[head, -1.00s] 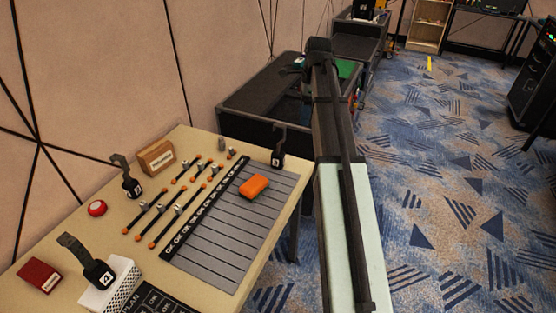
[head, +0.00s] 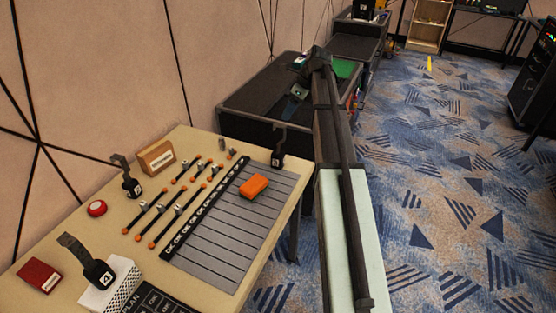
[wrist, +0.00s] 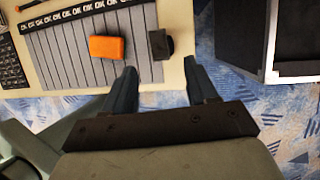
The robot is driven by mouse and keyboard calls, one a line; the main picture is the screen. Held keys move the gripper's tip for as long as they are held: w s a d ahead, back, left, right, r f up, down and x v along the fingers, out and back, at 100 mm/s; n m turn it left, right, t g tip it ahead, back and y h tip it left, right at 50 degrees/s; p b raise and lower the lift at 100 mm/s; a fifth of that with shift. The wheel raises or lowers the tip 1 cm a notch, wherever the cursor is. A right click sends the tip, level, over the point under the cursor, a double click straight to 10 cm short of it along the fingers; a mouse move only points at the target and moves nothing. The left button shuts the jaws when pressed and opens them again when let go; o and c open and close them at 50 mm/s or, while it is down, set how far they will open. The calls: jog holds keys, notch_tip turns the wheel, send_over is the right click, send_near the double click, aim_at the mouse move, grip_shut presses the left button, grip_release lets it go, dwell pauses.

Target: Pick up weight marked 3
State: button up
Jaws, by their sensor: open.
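A black hooked weight (head: 277,158) stands upright at the far right corner of the table; its white label looks like a 3 but is too small to read surely. It also shows from above in the wrist view (wrist: 160,44), ahead of my gripper (wrist: 163,76) and roughly in line with the gap between the fingers. The gripper is open and empty, apart from the weight. A second hooked weight (head: 132,186) stands at the back left, its digit unclear. A third weight (head: 98,272), marked 4 or 1, sits on a white checkered block at the front left.
An orange block (head: 253,187) lies on the grey striped board (head: 215,255), left of the nearest weight. Several rods, a red round object (head: 97,208), a wooden block (head: 156,158) and a red box (head: 39,275) share the table. A black case (head: 250,95) stands beyond.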

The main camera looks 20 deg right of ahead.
aim_at(280, 125)
jog(key=shift+a+x, duration=0.1)
jog(key=shift+x, duration=2.05)
jog(key=shift+a+x, duration=0.15)
jog(key=shift+x, duration=1.95)
jog(key=shift+w+r, duration=0.1)
jog(key=shift+w, duration=0.1)
grip_shut()
jog(key=shift+r, duration=0.1)
